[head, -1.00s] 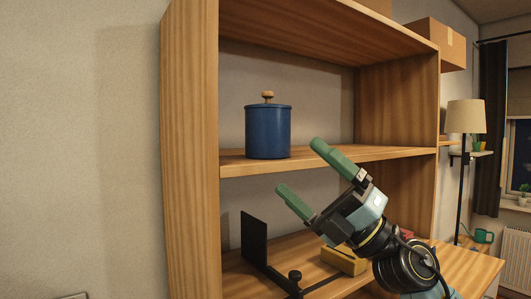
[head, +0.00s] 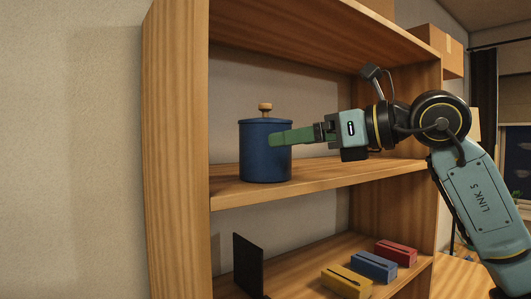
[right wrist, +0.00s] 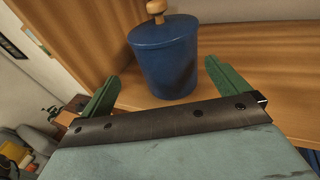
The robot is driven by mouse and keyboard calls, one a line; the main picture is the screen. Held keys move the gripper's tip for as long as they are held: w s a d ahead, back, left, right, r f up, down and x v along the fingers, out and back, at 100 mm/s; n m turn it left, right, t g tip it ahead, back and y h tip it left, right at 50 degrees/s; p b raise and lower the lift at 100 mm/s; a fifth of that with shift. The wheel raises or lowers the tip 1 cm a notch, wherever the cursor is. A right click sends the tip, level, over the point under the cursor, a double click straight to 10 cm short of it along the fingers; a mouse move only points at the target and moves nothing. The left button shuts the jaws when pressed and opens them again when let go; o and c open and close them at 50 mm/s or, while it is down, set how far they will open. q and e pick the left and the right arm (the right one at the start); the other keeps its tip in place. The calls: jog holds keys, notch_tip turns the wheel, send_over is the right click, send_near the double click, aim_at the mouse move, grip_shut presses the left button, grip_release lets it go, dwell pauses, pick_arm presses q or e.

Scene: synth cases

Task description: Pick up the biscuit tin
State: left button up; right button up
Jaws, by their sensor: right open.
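The biscuit tin (head: 262,160) is a blue cylinder with a lid and a round wooden knob, upright on the middle shelf (head: 330,179). My right gripper (head: 288,136) reaches in from the right at the tin's height; one green finger crosses in front of the tin, and the other is hidden. In the right wrist view, the tin (right wrist: 166,62) stands between the tips of the two spread fingers of the gripper (right wrist: 162,72), with a visible gap on each side. The gripper is open and holds nothing. My left gripper is not in view.
The wooden side panel (head: 175,150) stands left of the tin, and a shelf board is above. Below are a black upright plate (head: 247,265) and yellow (head: 346,281), blue (head: 373,265) and red (head: 396,252) boxes. A cardboard box (head: 440,48) sits at upper right.

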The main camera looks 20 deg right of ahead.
aim_at(266, 148)
jog(key=x, duration=0.3)
jog(key=shift+w+d+f, duration=0.15)
jog(key=shift+w+d, duration=0.1)
jog(key=shift+w+a+f, duration=0.1)
jog(key=shift+w, duration=0.15)
jog(key=shift+w+a+p, duration=0.15)
jog(key=shift+a+p, duration=0.05)
jog(key=shift+p, duration=0.3)
jog(key=x, duration=0.1)
jog(key=p+x, duration=0.1)
jog(key=x, duration=0.1)
jog(key=shift+w+f, duration=0.3)
jog(key=shift+w, duration=0.05)
jog(key=shift+w+a+f+p, duration=0.1)
jog(key=shift+w+a+p, duration=0.2)
jog(key=shift+s, duration=0.2)
jog(key=shift+c, duration=1.4)
jog(key=shift+w, duration=0.1)
jog(key=c, duration=0.7)
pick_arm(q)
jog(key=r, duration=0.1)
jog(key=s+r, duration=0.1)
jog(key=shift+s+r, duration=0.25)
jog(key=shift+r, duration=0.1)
pick_arm(e)
jog(key=shift+d, duration=0.1)
jog(key=shift+c, duration=0.8)
